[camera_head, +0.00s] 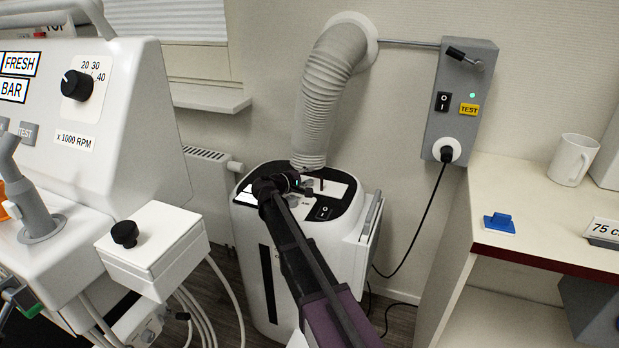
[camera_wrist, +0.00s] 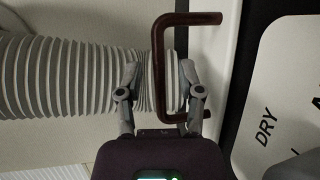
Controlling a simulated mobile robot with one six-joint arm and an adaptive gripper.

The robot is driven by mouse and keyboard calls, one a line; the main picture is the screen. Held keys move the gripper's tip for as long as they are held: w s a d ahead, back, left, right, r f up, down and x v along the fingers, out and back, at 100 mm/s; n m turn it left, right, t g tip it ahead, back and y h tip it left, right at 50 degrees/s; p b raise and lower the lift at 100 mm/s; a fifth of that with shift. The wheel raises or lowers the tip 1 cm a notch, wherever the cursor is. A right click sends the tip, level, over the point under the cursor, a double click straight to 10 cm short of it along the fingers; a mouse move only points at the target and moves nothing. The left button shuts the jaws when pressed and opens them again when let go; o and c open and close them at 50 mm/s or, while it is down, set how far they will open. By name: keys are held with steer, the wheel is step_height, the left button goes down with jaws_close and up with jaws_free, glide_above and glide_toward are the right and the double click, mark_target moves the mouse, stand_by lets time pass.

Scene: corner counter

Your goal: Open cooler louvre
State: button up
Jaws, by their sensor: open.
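The cooler (camera_head: 262,235) is a white floor unit with a dark top panel. In the wrist view, a dark reddish-brown bracket handle (camera_wrist: 158,48) stands out from a pale surface of the cooler. I take it as the louvre's handle; the louvre's own outline is not clear. My gripper (camera_wrist: 159,70) is open, with one fingertip on each side of the handle's long bar. No clear contact shows. In the head view my gripper (camera_head: 300,186) is over the cooler's top, and my arm hides part of the cooler's front.
A ribbed hose (camera_head: 329,90) rises behind the cooler to the wall, close to my gripper. A grey switch box (camera_head: 458,100) hangs on the wall, its cable dropping beside the cooler. A counter (camera_head: 530,190) stands right; a white machine (camera_head: 110,110) stands left.

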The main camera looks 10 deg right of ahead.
steer(key=shift+w+d, duration=0.15)
steer(key=shift+d, duration=0.05)
steer(key=shift+c, duration=0.2)
jaws_close()
